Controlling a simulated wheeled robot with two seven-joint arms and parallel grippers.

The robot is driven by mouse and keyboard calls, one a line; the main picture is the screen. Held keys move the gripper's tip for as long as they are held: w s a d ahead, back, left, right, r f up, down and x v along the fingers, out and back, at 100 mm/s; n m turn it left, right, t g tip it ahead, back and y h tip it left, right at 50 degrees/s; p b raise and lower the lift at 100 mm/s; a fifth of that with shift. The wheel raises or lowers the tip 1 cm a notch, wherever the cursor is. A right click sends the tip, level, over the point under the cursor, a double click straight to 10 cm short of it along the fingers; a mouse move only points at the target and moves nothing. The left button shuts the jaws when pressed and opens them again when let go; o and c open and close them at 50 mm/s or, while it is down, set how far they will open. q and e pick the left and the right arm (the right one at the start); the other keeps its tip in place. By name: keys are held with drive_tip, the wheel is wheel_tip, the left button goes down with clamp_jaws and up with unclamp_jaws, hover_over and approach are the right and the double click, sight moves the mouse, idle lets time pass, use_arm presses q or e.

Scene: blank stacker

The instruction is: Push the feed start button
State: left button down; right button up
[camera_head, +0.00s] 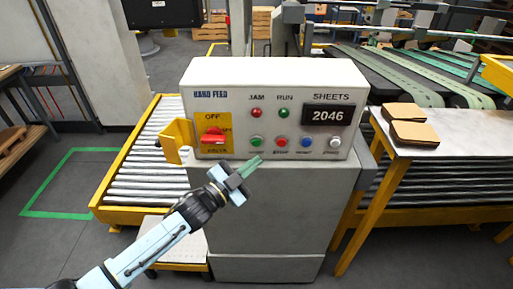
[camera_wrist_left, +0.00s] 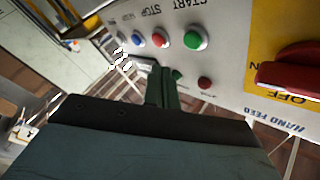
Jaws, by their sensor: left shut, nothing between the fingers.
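The control box (camera_head: 235,75) is a white panel marked HAND FEED. Its lower row holds a green button (camera_head: 257,141), then red, blue and white buttons to the right. In the left wrist view, where the panel appears upside down, the green button (camera_wrist_left: 196,38) sits beside the word START. My left gripper (camera_head: 256,162) is shut and empty, its greenish fingertips just below the green button in the head view. In the left wrist view the fingers (camera_wrist_left: 164,88) are apart from the green button in the picture. The right gripper is not in view.
A red rotary switch (camera_head: 213,136) on a yellow plate is left of the buttons. A yellow-framed roller conveyor (camera_head: 140,165) lies left; a table (camera_head: 450,125) with brown sheet stacks (camera_head: 414,133) stands right.

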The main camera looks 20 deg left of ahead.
sight(257, 142)
use_arm(q)
drive_tip(key=shift+w+a+b, duration=0.3)
drive_tip(key=shift+w, duration=0.6)
drive_tip(key=shift+w+a+b, duration=0.25)
drive_tip(key=shift+w+b, duration=0.05)
drive_tip(key=shift+w, duration=0.6)
drive_tip(key=shift+w, duration=0.1)
idle(0.6)
drive_tip(key=shift+w+a, duration=0.1)
drive_tip(key=shift+w, duration=0.2)
